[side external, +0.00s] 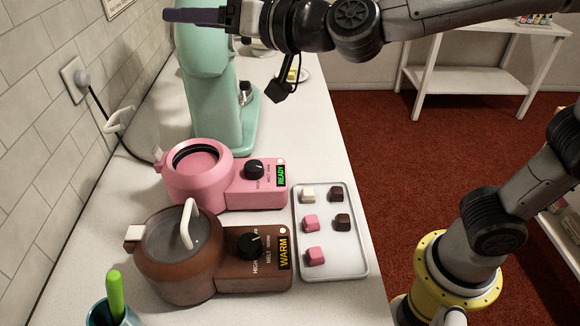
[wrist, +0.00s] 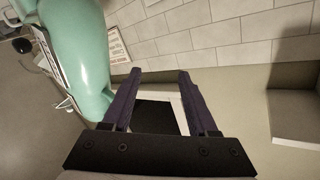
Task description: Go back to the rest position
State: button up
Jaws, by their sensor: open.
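My gripper (side external: 195,16) is raised high in the side external view, at the top, in front of the upper part of the mint-green stand mixer. In the wrist view my gripper (wrist: 160,80) shows two dark purple fingers spread apart with nothing between them. It is open and empty, well above the counter. In the side external view only one finger line can be made out.
The mint mixer (side external: 205,85) stands close to my gripper. Below are a pink melting pot (side external: 200,185), a brown melting pot (side external: 175,270), and a tray (side external: 357,255) with several cubes. A green-handled tool (side external: 116,292) stands in a cup. A white shelf (side external: 480,45) is behind.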

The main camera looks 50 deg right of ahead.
jog(key=s+d, duration=0.5)
jog(key=d, duration=0.4)
jog(key=s+d+f+g+h, duration=0.1)
jog(key=s+d+f+g, duration=0.2)
jog(key=s+f, duration=0.3)
jog(key=s+d+f+n+g+h, duration=0.1)
jog(key=s+d+f+g+h, duration=0.1)
jog(key=s+d+f+g, duration=0.2)
jog(key=s+d+f+g+h, duration=0.1)
jog(key=s+d+f+g, duration=0.3)
jog(key=s+f, duration=0.5)
jog(key=s, duration=0.3)
jog(key=shift+f+n, duration=0.3)
jog(key=shift+f, duration=0.05)
jog(key=shift+o, duration=0.3)
jog(key=shift+s+d, duration=0.1)
